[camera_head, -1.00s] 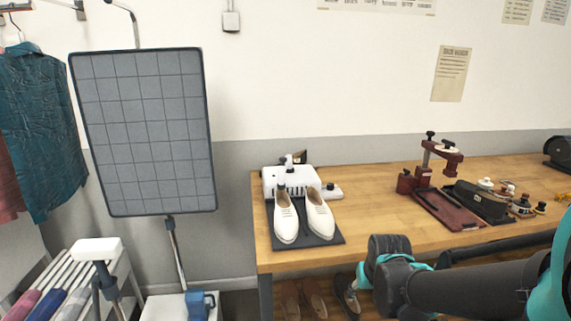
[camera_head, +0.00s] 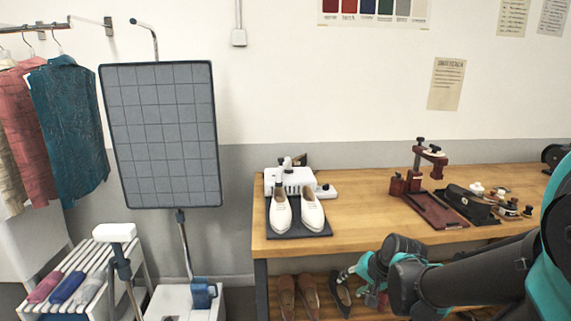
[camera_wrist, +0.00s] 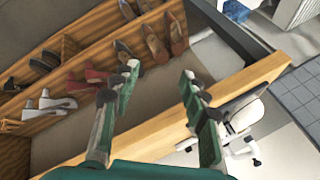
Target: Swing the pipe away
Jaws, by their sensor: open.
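A thin grey pipe (camera_head: 147,30) with a bent top rises behind a tilted, grey gridded panel (camera_head: 160,135). Below the panel, a grey pole (camera_head: 184,245) runs down to a blue clamp (camera_head: 203,293) on a white base. I cannot tell for sure which of these is the task's pipe. My gripper (camera_head: 347,277) is low at the table's front edge, right of the panel and apart from it. In the wrist view my gripper (camera_wrist: 160,73) has its fingers spread, with nothing between them.
A wooden table (camera_head: 350,240) carries white shoes (camera_head: 312,215), a white device (camera_head: 292,178) and a dark red clamp tool (camera_head: 420,170). Several shoes (camera_head: 308,292) sit on a shelf below. A clothes rack (camera_head: 60,27) and slatted bench (camera_head: 75,265) stand left. A white-topped stand (camera_head: 114,232) is before the panel.

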